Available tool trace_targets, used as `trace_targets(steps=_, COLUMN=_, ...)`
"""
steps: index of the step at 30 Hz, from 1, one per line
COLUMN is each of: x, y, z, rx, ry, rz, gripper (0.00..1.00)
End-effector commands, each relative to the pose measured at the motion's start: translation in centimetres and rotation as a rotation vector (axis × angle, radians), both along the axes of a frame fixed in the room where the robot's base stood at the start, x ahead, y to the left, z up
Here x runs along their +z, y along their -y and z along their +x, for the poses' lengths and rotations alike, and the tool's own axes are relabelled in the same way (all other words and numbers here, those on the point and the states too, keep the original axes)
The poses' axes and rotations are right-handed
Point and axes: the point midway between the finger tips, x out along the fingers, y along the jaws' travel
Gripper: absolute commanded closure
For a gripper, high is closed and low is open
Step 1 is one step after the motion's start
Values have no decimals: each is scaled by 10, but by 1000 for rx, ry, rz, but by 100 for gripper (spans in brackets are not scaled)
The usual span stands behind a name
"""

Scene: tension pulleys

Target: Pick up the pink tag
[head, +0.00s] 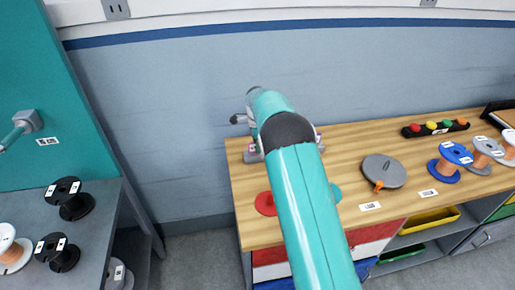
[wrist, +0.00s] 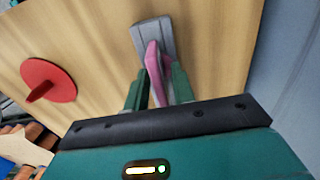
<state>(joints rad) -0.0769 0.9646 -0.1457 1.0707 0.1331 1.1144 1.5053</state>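The pink tag (wrist: 155,72) shows in the wrist view as a narrow pink strip rising from a grey block-like base (wrist: 153,36) on the wooden bench. My gripper (wrist: 158,85) has its two green fingers apart, one on each side of the pink strip. A gap shows on the left side; the right finger looks very close to it, and I cannot tell if it touches. In the head view my arm hides the gripper and most of this spot. Small pink patches show by a grey stand (head: 253,153) left of my arm and just right of it.
A red disc (wrist: 50,82) with a peg lies on the wooden bench (head: 400,152). A grey disc (head: 384,172), a blue spool (head: 455,158) and a black tray (head: 435,128) of coloured pieces are to the right. The blue-grey wall (head: 180,110) stands behind the bench.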

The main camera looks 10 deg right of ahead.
Motion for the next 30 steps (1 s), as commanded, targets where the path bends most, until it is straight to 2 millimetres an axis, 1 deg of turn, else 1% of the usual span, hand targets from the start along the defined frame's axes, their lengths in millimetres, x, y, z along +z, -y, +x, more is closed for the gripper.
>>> trace_targets(steps=1, x=0, y=0, z=0, rx=0, ry=0, rz=0, gripper=85)
trace_targets(steps=3, x=0, y=0, z=0, rx=0, ry=0, rz=0, gripper=99)
trace_targets(steps=4, x=0, y=0, z=0, rx=0, ry=0, rz=0, gripper=100)
trace_targets(steps=13, x=1, y=0, z=0, rx=0, ry=0, rz=0, gripper=100)
trace_targets(steps=17, x=5, y=0, z=0, rx=0, ry=2, rz=0, gripper=100)
trace_targets(steps=20, x=13, y=0, z=1, rx=0, ry=2, rz=0, gripper=100)
trace_targets(steps=24, x=32, y=0, z=0, rx=0, ry=3, rz=0, gripper=100)
trace_targets(steps=28, x=53, y=9, z=-15, rx=-1, ry=2, rz=1, gripper=100)
trace_targets(steps=30, x=70, y=15, z=-26, rx=-2, ry=4, rz=1, gripper=100)
